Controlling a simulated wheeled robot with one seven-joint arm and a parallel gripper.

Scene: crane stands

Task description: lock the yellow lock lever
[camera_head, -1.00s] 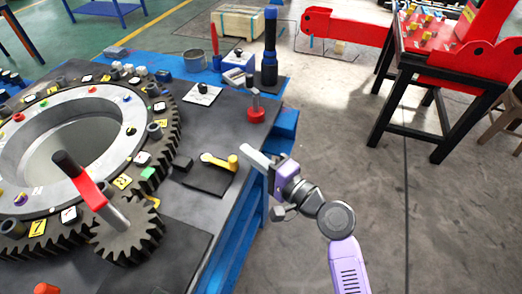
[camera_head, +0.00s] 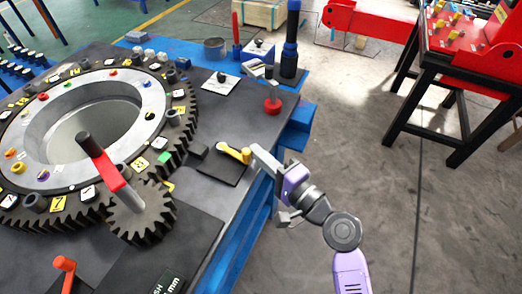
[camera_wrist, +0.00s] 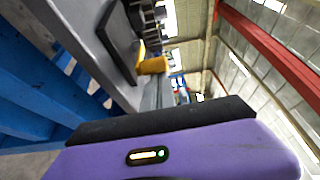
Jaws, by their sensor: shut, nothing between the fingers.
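The yellow lock lever (camera_head: 234,151) sits on a dark square plate (camera_head: 224,172) near the right edge of the workbench. Its arm points right and slightly toward the camera, ending in an upright yellow knob (camera_head: 247,156). My gripper (camera_head: 256,150) is shut and empty, with its tips at the right side of the knob. In the wrist view the yellow knob (camera_wrist: 152,66) shows just beyond the grey fingers (camera_wrist: 158,95). I cannot tell whether the fingers touch the knob.
A big ring gear (camera_head: 97,110) and a small gear with a red-and-black handle (camera_head: 117,180) fill the bench left of the lever. Open floor (camera_head: 390,215) lies to the right.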

